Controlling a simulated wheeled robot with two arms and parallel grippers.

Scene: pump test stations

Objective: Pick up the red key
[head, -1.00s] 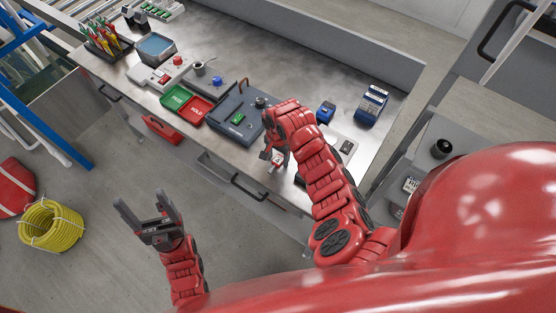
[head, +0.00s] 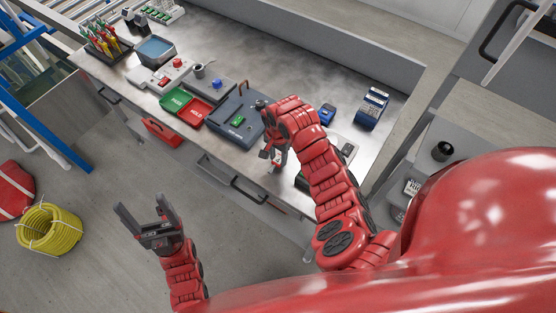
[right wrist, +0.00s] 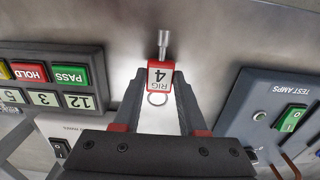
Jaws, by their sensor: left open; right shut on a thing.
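The red key (right wrist: 160,76) has a red tag with a white label reading RIG 4, a metal shaft pointing away from the gripper and a ring at the near end. My right gripper (right wrist: 160,82) is shut on its tag, one finger on each side. In the head view my right gripper (head: 272,158) is over the front part of the bench, beside the blue-grey test unit. The key is too small there to make out clearly, and I cannot tell whether it touches the bench. My left gripper (head: 141,204) is open and empty, over the floor in front of the bench.
The blue-grey test unit (head: 227,122) with a green switch stands left of my right gripper. A button panel (right wrist: 48,78) with PASS and HOLD keys is on the other side. Green (head: 178,101) and red (head: 199,111) trays lie further left. The bench's back middle is clear.

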